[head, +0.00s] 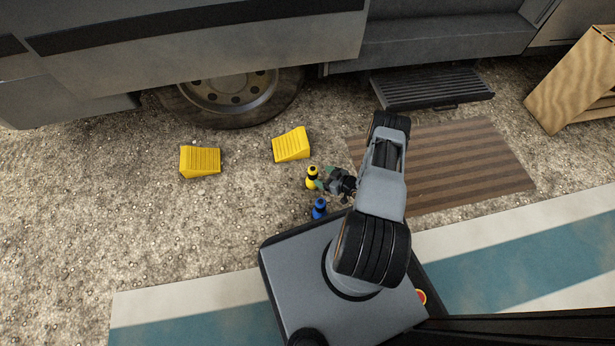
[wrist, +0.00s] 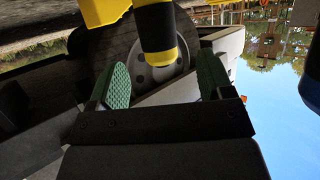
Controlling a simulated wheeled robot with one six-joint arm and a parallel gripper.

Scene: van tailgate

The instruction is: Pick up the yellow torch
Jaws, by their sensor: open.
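The yellow torch (head: 312,179) stands upright on the gravel in the head view, with a black band near its top. My gripper (head: 321,182) is right beside it, on its right side. My gripper (wrist: 160,85) is open, with a gap on both sides of the torch. I cannot tell from these views whether a pad touches it.
A blue torch-like object (head: 319,209) stands close by, nearer my base. Two yellow wheel chocks (head: 201,161) (head: 291,145) lie near the van wheel (head: 236,92). A brown striped mat (head: 465,160), a black step (head: 432,88) and a wooden crate (head: 572,82) are to the right. Gravel at left is clear.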

